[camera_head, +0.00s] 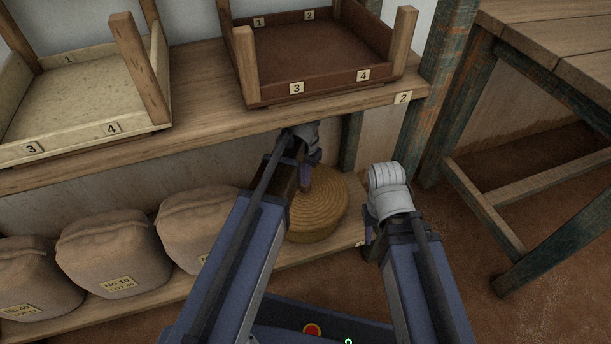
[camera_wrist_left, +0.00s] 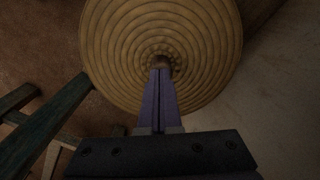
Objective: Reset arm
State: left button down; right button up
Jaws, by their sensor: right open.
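My left gripper (camera_head: 307,178) reaches over a round coiled straw basket (camera_head: 325,218) on the lower shelf. In the left wrist view, the purple fingers (camera_wrist_left: 160,75) are close together over the middle of the basket's ringed top (camera_wrist_left: 118,45). A small brown knob (camera_wrist_left: 162,61) shows right at the fingertips. I cannot tell whether any of it is between them. My right gripper's white padded end (camera_head: 388,188) is raised to the right of the basket, apart from it.
Several tan sacks (camera_head: 112,250) stand left of the basket. The upper shelf (camera_head: 200,125) holds a pale tray (camera_head: 75,133) and a dark brown tray (camera_head: 320,88) above the left gripper. A wooden table (camera_head: 555,35) stands right. Floor between shelf and table (camera_head: 440,230) is clear.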

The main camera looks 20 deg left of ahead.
pick_arm(q)
jog(key=shift+w+r+p, duration=0.15)
jog(key=shift+r+p, duration=0.15)
jog(key=shift+p, duration=0.2)
jog(key=shift+r+p, duration=3.1)
jog(key=shift+f, duration=0.1)
